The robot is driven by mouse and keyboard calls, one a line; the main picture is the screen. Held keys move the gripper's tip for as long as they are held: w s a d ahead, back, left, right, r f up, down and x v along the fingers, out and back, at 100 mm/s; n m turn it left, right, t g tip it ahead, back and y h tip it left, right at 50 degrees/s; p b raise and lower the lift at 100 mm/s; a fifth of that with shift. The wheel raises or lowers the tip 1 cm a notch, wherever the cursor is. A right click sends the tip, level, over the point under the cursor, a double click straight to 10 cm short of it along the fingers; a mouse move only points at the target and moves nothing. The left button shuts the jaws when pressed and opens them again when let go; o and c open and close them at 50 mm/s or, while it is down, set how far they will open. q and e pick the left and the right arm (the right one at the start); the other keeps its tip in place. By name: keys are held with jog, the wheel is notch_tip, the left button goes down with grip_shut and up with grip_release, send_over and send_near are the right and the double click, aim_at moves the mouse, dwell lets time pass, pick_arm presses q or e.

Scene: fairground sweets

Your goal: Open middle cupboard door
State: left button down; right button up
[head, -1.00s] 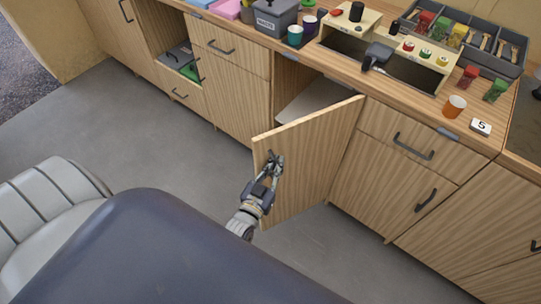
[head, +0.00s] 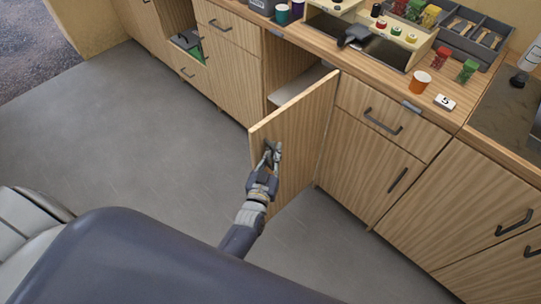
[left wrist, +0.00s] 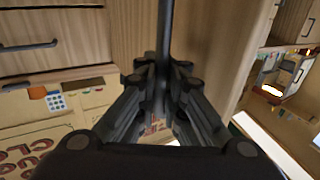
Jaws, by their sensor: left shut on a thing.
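The middle cupboard door (head: 308,128) is a wood-grain panel. In the head view it stands well open, swung out from the counter front with its hinge side at the right. Its dark bar handle is mostly hidden by my gripper in the head view; in the left wrist view the handle (left wrist: 165,35) runs upright between the fingers. My left gripper (head: 272,154) is shut on this handle, near the door's free edge. Part of the cupboard interior (head: 297,88) with a pale shelf shows behind the door. My right gripper is in neither view.
A closed drawer (head: 383,120) and a closed cupboard door (head: 370,172) are right of the open door. The grey floor (head: 130,130) left of the door is clear.

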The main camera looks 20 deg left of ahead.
pick_arm(q)
jog(key=shift+s+a+f, duration=0.15)
jog(key=shift+s+f, duration=0.05)
jog(key=shift+f, duration=0.1)
jog(key=c, duration=1.9)
grip_release()
jog(key=shift+o, duration=1)
jog(key=shift+s+r, duration=0.1)
jog(key=shift+r, duration=0.15)
jog(key=s+d, duration=0.1)
jog(key=s, duration=1.1)
jog(key=shift+d, duration=0.2)
